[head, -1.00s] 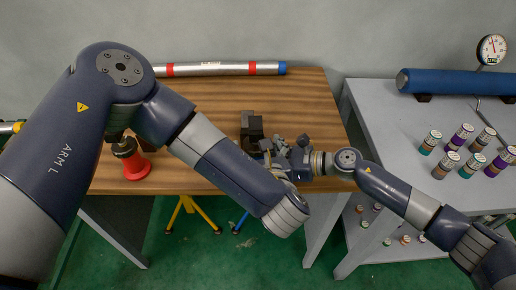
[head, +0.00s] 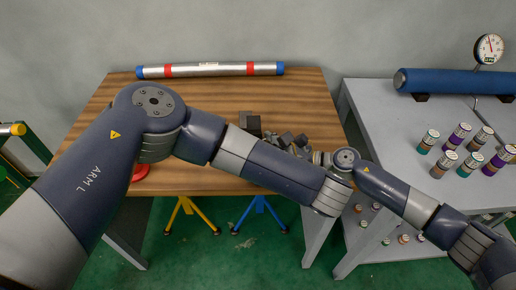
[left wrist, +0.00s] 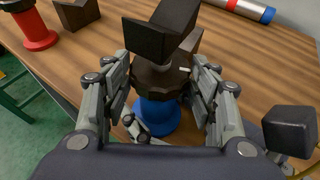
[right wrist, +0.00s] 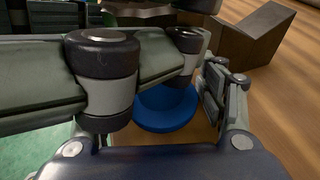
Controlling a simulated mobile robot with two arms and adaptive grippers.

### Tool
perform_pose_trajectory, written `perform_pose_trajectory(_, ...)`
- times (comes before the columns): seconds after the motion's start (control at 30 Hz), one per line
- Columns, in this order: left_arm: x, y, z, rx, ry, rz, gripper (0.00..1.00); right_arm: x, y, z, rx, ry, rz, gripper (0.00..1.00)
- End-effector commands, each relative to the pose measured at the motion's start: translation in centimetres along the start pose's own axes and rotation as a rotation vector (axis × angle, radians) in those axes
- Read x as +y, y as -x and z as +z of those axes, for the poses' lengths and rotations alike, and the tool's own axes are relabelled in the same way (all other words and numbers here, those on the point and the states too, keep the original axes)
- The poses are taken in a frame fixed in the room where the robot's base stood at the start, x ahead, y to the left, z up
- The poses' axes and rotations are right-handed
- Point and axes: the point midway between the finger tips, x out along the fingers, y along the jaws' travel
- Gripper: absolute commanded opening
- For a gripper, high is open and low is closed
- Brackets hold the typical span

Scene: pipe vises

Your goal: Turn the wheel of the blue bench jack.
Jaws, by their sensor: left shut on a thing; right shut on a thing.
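The blue bench jack has a round blue base (left wrist: 157,118), a dark brown wheel (left wrist: 155,80) and a black V-shaped head (left wrist: 165,35). My left gripper (left wrist: 168,73) is shut on the wheel, one finger on each side. In the right wrist view, the blue base (right wrist: 165,108) shows under the wheel (right wrist: 150,14). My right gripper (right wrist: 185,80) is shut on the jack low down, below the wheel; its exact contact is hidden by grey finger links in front. In the head view, the black head (head: 251,124) shows behind my left arm, which hides most of the jack.
A red jack (left wrist: 37,30) stands to the left on the wooden table (head: 310,95). A silver pipe (head: 210,69) lies at the table's back. A grey bench (head: 385,125) at right holds several small cans and a blue cylinder (head: 450,81).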

Motion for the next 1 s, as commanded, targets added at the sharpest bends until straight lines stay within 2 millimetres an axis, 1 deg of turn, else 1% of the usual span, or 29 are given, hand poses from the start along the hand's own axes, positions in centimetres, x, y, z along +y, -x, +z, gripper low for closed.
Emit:
perform_pose_trajectory(0.13, -0.10, -0.07, 0.05, -0.001, 0.020, 0.045, 0.30, 0.12, -0.03, 0.09, -0.002, -0.001, 0.004, 0.52)
perform_pose_trajectory(0.47, -0.06, -0.10, 0.08, -0.001, 0.022, 0.052, 0.30, 0.15, -0.04, 0.07, -0.001, -0.001, 0.004, 0.52)
perform_pose_trajectory(0.5, -0.05, -0.10, 0.07, -0.001, 0.022, 0.052, 0.61, 0.15, -0.04, 0.07, -0.001, -0.001, 0.004, 0.52)
perform_pose_trajectory(0.57, -0.06, -0.09, 0.07, -0.001, 0.021, 0.052, 0.74, 0.15, -0.04, 0.07, -0.001, -0.001, 0.004, 0.52)
perform_pose_trajectory(1.0, -0.08, -0.01, 0.02, 0.000, 0.020, 0.050, 0.74, 0.15, -0.05, 0.03, -0.001, -0.002, 0.004, 0.52)
